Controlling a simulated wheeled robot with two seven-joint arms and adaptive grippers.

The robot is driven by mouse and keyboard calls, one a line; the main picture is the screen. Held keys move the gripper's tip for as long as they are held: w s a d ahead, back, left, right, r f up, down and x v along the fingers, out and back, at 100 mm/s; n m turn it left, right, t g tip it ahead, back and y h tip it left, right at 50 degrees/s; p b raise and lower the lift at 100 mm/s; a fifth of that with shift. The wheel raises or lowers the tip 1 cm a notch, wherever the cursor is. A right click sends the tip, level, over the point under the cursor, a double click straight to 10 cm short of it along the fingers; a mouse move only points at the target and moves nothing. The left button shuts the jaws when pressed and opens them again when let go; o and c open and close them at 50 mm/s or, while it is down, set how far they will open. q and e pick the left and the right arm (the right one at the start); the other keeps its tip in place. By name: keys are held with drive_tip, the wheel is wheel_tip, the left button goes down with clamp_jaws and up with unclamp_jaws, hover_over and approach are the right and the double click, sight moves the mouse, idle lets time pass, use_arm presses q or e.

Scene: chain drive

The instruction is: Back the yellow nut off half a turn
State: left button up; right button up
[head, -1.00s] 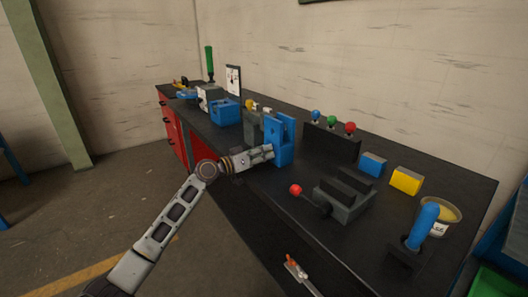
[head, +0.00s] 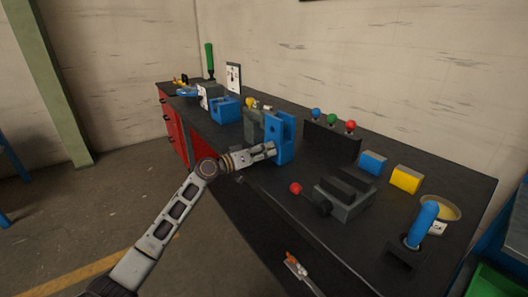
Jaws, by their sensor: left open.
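My left gripper (head: 268,151) is open at the near left face of an upright blue block (head: 282,140) on the black bench. The fingertips are close to the block; I cannot tell whether they touch it. A small yellow piece (head: 250,103) shows behind the block, above a grey fixture (head: 252,125). It is too small for me to tell whether it is the yellow nut. The side of the block that faces the gripper is partly hidden by the fingers. My right gripper is not in view.
A grey vise (head: 345,199) with a red-knobbed lever (head: 296,188) stands right of the gripper. Behind are a panel with coloured knobs (head: 331,140), a blue box (head: 373,163) and a yellow box (head: 406,179). A blue handle (head: 422,223) stands at the right end.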

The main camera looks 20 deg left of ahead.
use_arm(q)
drive_tip(key=v, duration=1.2)
idle(0.7)
drive_tip(key=shift+a, duration=0.1)
idle(0.6)
